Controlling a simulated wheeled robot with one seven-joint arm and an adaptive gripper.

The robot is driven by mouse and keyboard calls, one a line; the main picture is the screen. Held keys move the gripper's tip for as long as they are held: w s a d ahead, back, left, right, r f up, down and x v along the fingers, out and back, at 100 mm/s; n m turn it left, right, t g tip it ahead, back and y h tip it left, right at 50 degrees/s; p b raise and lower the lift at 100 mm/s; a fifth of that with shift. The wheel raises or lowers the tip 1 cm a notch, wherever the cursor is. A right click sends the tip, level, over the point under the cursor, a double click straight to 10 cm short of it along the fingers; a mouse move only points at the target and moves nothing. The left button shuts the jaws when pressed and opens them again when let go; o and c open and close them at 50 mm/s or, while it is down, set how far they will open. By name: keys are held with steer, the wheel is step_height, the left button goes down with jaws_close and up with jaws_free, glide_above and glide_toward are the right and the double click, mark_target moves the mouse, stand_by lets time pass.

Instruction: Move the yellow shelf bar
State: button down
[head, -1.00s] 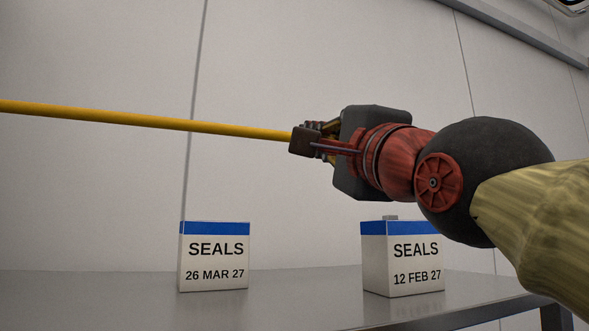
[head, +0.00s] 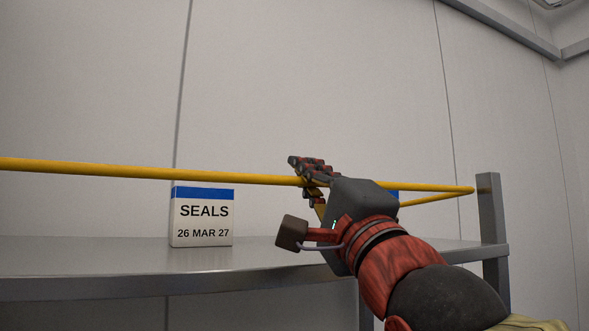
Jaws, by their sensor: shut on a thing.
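The yellow shelf bar (head: 140,171) runs across the head view from the left edge to a corner near the right-hand post, where it bends back toward the shelf. It is just above the top of the left box in the picture. My gripper (head: 309,180) is shut on the bar right of the middle of the view, reaching it from below right. Its fingers are partly hidden by the bar and the gripper body. The bar's left end is out of view.
A white SEALS box (head: 202,228) dated 26 MAR 27 stands on the grey metal shelf (head: 90,262). A second box (head: 393,194) is mostly hidden behind my gripper; only a blue corner shows. A grey post (head: 490,215) rises at the shelf's right end. A pale wall is behind.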

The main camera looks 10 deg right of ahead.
steer(key=shift+b+v, duration=0.45)
steer(key=shift+v, duration=0.5)
steer(key=c, duration=2.4)
jaws_free()
steer(key=shift+o, duration=1.2)
steer(key=shift+s+d, duration=0.1)
steer(key=shift+s, duration=0.25)
steer(key=shift+o, duration=0.5)
steer(key=shift+w+f, duration=0.25)
steer(key=shift+f, duration=0.05)
steer(key=shift+s+f, duration=0.1)
steer(key=v, duration=1.1)
steer(key=shift+s+f, duration=0.25)
steer(key=shift+f, duration=0.05)
steer(key=shift+d, duration=0.1)
